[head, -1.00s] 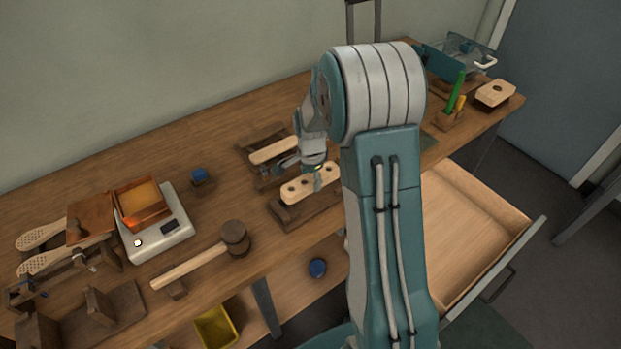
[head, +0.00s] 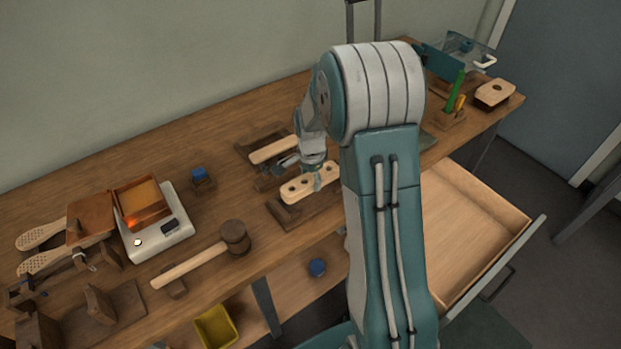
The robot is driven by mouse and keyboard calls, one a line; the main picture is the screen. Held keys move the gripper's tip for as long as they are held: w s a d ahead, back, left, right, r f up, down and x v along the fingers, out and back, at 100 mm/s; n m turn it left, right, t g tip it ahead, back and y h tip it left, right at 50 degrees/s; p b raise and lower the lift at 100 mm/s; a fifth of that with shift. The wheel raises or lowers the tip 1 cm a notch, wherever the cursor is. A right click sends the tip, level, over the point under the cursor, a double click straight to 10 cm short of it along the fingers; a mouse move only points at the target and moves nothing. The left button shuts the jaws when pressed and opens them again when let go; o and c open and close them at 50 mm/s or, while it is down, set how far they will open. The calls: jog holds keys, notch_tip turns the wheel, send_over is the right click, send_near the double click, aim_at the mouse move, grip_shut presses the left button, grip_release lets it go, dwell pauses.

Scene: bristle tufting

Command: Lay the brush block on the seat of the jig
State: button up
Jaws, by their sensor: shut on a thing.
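The brush block (head: 296,188) is a pale wooden bar with dark holes along its top. My gripper (head: 318,178) is shut on it near its middle. The block is over or at the dark wooden jig (head: 290,216) near the bench's front edge; I cannot tell whether it touches the seat. My arm hides the right end of the jig.
Behind, another pale wooden bar (head: 272,150) lies on a dark tray. A mallet (head: 234,238) lies to the left, with a white device (head: 170,238) and an open box beyond. A blue-topped item (head: 199,174) stands behind. An open drawer (head: 470,225) juts out at right.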

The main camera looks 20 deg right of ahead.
aim_at(311, 196)
jog(key=shift+f, duration=0.3)
jog(key=shift+f, duration=1.65)
jog(key=shift+f, duration=0.4)
jog(key=o, duration=1.2)
jog(key=shift+o, duration=0.2)
jog(key=shift+r, duration=0.1)
jog(key=shift+r, duration=3.9)
